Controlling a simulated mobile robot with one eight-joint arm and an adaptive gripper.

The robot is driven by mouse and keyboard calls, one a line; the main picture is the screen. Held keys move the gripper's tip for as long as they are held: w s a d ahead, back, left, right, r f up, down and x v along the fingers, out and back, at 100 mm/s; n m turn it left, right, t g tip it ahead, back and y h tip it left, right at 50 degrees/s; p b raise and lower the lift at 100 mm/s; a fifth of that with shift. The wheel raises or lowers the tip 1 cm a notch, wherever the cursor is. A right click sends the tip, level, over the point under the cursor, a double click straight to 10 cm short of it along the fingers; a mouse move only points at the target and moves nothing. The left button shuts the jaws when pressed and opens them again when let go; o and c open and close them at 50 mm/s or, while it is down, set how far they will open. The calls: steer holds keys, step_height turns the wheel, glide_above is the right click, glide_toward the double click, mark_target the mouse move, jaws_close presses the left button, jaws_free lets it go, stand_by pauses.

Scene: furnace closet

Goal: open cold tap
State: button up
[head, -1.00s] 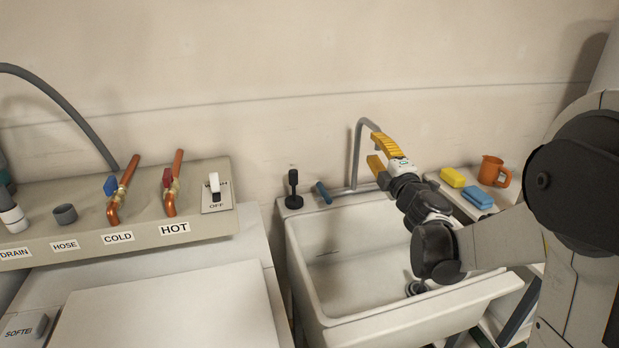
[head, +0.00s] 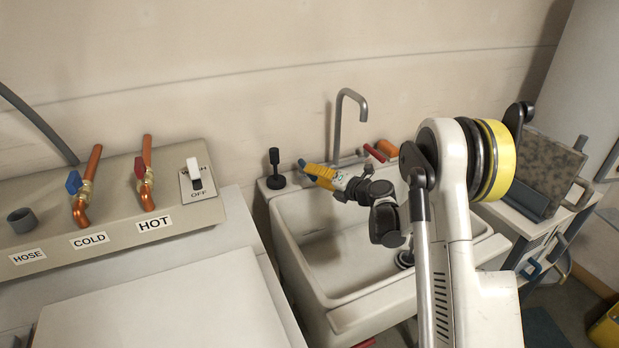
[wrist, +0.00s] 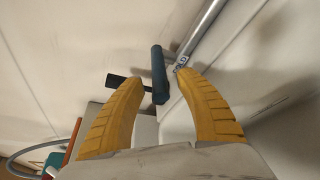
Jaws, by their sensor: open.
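The sink's blue tap handle (head: 302,163) stands at the back left of the white sink (head: 292,238), left of the grey spout (head: 338,118). In the wrist view the blue handle (wrist: 159,72) lies between my yellow fingertips, with a gap showing on each side. My gripper (head: 315,172) is open, and its fingers hide most of the handle in the head view. The sink's red handle (head: 374,153) is right of the spout. Another blue valve lever (head: 74,182) sits on a copper pipe above a COLD label (head: 90,241).
A black upright knob-like object (head: 274,168) stands on the sink's rim just left of my gripper; its dark part (wrist: 122,82) shows beside the handle in the wrist view. The spout's base is close on the right. The basin below is mostly clear.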

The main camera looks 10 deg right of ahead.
steer(key=shift+b+x, duration=0.3)
steer(key=shift+x, duration=1.1)
